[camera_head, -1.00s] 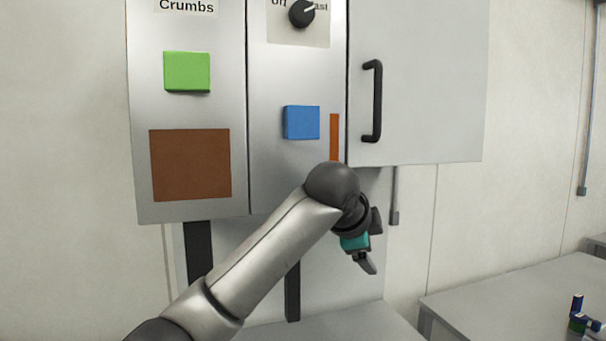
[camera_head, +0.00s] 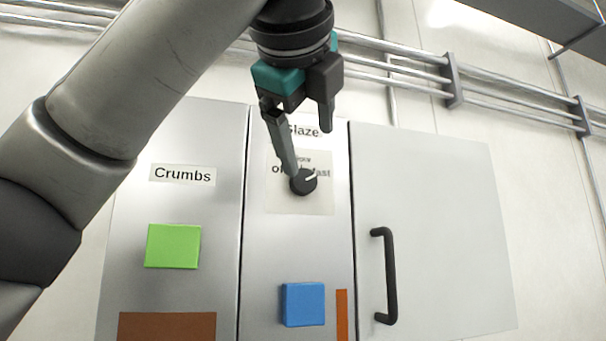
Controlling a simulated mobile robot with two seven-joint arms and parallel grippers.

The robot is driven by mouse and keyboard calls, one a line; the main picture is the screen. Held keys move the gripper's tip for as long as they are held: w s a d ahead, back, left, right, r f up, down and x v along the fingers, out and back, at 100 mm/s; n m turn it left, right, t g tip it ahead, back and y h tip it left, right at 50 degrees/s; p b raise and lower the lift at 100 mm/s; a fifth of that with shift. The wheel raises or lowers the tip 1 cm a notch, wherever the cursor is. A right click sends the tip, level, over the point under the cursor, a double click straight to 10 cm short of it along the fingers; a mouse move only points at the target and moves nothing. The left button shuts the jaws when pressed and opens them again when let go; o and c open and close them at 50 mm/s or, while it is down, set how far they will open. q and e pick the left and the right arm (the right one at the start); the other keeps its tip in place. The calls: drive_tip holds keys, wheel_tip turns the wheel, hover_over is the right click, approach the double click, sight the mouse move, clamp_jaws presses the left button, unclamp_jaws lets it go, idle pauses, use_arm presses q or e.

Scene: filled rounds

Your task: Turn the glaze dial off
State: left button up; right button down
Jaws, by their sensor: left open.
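The glaze dial (camera_head: 304,183) is a round black knob on a pale plate under the "Glaze" label (camera_head: 303,131). Its white mark points right and slightly up, toward the word "fast". The word "off" at the dial's left is partly covered. My left gripper (camera_head: 308,151) comes down from above with its jaws open. Its longer-looking grey finger overlaps the dial's upper left edge in the picture; I cannot tell if it touches. The other finger ends higher, over the "Glaze" label's upper right. My right gripper is not in view.
A blue block-shaped button (camera_head: 303,305) and an orange strip (camera_head: 342,315) sit below the dial. Left is the "Crumbs" panel with a green button (camera_head: 173,246) and brown square (camera_head: 167,327). Right is a door with a black handle (camera_head: 389,276). Pipes (camera_head: 420,66) run along the wall above.

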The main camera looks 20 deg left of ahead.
sight(303, 179)
use_arm(q)
drive_tip(key=shift+y, duration=0.4)
drive_tip(key=p+x, duration=0.1)
drive_tip(key=x, duration=0.3)
drive_tip(key=a+r+p+x, duration=0.1)
drive_tip(key=p+x, duration=0.1)
drive_tip(key=x, duration=0.2)
drive_tip(key=r+p+x, duration=0.1)
drive_tip(key=x, duration=0.3)
drive_tip(key=shift+w+a+p, duration=0.2)
drive_tip(key=shift+a+p, duration=0.15)
clamp_jaws()
